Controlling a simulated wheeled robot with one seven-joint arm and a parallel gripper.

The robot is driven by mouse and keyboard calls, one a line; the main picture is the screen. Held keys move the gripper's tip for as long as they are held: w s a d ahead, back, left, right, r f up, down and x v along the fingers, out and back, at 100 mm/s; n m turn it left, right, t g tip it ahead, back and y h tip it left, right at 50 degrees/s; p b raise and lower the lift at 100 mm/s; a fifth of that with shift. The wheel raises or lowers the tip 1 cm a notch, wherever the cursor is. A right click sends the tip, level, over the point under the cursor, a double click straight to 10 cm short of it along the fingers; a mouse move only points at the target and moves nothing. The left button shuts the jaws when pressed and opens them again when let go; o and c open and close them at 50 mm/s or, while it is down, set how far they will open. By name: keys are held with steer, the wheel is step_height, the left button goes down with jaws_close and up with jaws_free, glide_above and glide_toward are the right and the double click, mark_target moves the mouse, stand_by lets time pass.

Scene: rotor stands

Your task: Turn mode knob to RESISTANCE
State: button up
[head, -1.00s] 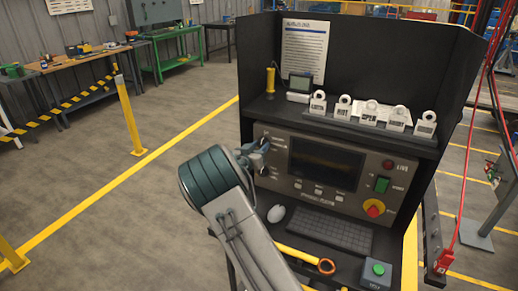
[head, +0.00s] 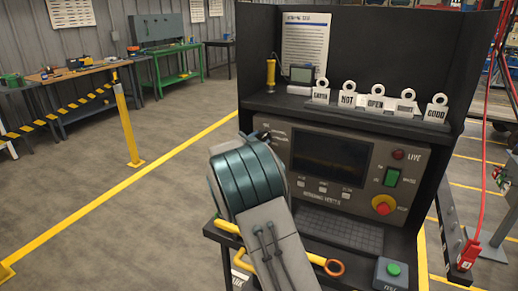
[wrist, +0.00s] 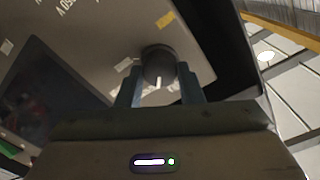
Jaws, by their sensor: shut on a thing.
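The mode knob (wrist: 158,62) is a dark round knob on the grey panel, with a pale pointer mark on its side nearest my gripper in the wrist view. My gripper (wrist: 158,76) is shut on it, one finger on each side. Small pale labels (wrist: 123,64) and a yellowish one (wrist: 165,19) sit around the knob; I cannot read them. In the head view my arm hides the knob and the fingers. The tester panel (head: 375,160) has a dark screen (head: 328,157) right of my arm.
A red stop button (head: 382,206) and a green switch (head: 392,177) are on the panel's right. A keyboard (head: 342,232), a yellow-handled tool (head: 333,267) and a green-button box (head: 392,270) lie in front. Tags (head: 375,104) stand on the shelf above.

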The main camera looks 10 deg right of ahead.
steer(key=shift+m+b, duration=0.35)
steer(key=shift+m, duration=0.05)
steer(key=o, duration=1)
steer(key=shift+c, duration=0.2)
steer(key=b+v, duration=0.1)
steer(key=v, duration=1.3)
steer(key=shift+b, duration=0.35)
